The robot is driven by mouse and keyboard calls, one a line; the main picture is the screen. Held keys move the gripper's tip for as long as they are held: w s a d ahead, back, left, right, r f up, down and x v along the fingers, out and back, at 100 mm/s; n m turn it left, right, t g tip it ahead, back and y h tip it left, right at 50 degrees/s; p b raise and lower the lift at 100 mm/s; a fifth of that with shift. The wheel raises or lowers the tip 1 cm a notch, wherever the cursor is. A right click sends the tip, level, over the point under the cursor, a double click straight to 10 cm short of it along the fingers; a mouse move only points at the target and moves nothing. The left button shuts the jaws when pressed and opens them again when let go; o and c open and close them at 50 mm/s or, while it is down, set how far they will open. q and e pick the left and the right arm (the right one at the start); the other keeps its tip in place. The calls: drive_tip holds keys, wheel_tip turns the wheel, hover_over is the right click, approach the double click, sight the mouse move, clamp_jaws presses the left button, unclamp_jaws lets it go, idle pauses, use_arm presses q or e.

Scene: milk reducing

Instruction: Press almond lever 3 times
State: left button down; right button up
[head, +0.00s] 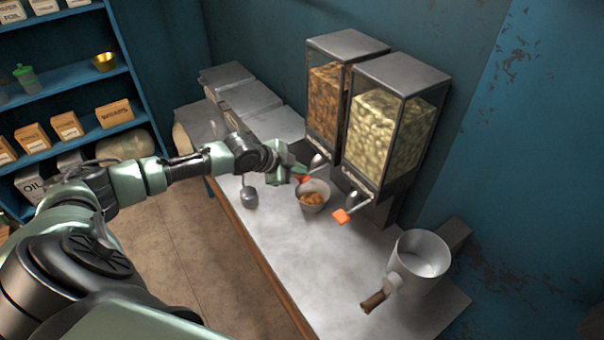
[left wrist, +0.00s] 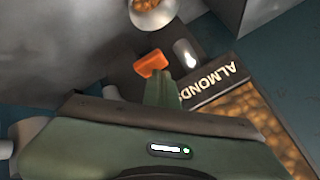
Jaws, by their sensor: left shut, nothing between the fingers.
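The almond dispenser (head: 325,105) is a clear-sided box of brown nuts with a metal lid. My right gripper is not in view.
A second dispenser (head: 388,130) of pale nuts, with its own orange lever tip (head: 341,216), stands to the right. A metal pitcher (head: 418,262) with a wooden handle stands farther right on the counter (head: 310,265). Blue shelves (head: 72,75) with boxes are at the left.

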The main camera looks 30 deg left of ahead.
use_arm(q)
drive_tip(key=shift+s+f+b, duration=0.1)
drive_tip(key=shift+f+b, duration=0.2)
drive_tip(key=shift+f, duration=0.4)
drive_tip(key=shift+r, duration=0.1)
idle(0.4)
drive_tip(key=shift+r+p, duration=1.5)
drive_tip(key=shift+r, duration=0.15)
wheel_tip(320, 180, up, 5)
drive_tip(key=p, duration=0.4)
idle(1.8)
